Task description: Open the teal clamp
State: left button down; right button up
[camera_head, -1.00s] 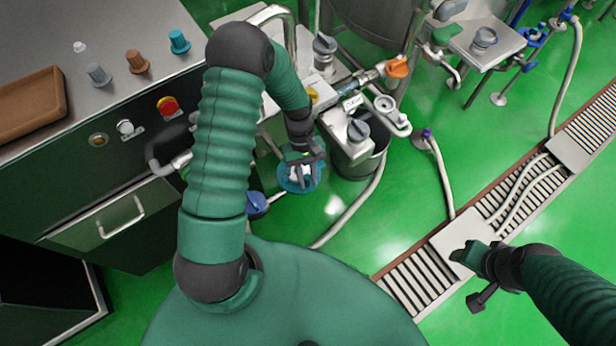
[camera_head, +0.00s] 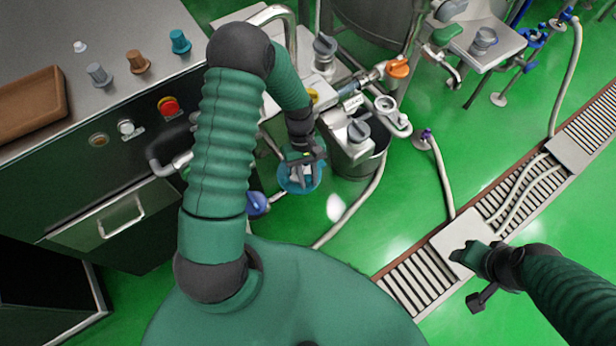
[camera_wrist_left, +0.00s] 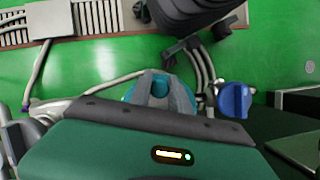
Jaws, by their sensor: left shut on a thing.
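The teal clamp (camera_head: 285,181) is low beside the steel pipework in the head view, mostly covered by my left gripper. In the left wrist view the teal clamp (camera_wrist_left: 160,87) shows between the two grey fingers. My left gripper (camera_head: 302,173) points down at it and is shut on it; the fingers also show in the left wrist view (camera_wrist_left: 161,92). Whether the clamp's latch is open is hidden.
A blue valve knob (camera_head: 257,203) sits just left of the clamp and shows in the left wrist view (camera_wrist_left: 235,100). A steel vessel (camera_head: 362,162) stands close on the right. A pale hose (camera_head: 352,213) runs below. Green floor (camera_head: 400,200) is clear further right.

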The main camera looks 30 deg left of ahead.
pick_arm(q)
jog(key=shift+s+m+p, duration=0.1)
jog(key=shift+m+p, duration=0.25)
jog(key=shift+m, duration=0.25)
dwell(0.3)
jog(key=s+m+p, duration=0.1)
jog(key=s+m+y+p, duration=0.1)
jog(key=m, duration=0.1)
jog(key=shift+d+r+g+y, duration=0.1)
jog(key=shift+d+g+y, duration=0.1)
jog(key=shift+g+y, duration=0.15)
jog(key=s+m, duration=0.1)
jog(key=s+m+y+p, duration=0.1)
jog(key=m, duration=0.1)
jog(key=s+m+g+p, duration=0.1)
jog(key=shift+a+m+y, duration=0.25)
jog(key=shift+m, duration=0.15)
jog(key=shift+s+a+m+t+y+p, duration=0.2)
jog(key=shift+s+a+m+y+p, duration=0.3)
jog(key=shift+m, duration=0.75)
jog(key=shift+s+a+m+t+y+p, duration=0.15)
jog(key=shift+s+a+m+y+p, duration=0.3)
jog(key=shift+m, duration=0.75)
jog(key=shift+s+a+m+t+y+p, duration=0.25)
jog(key=shift+s+a+m+y, duration=0.25)
jog(key=shift+s+m, duration=0.55)
jog(key=shift+w+m, duration=0.25)
jog(key=shift+m, duration=0.05)
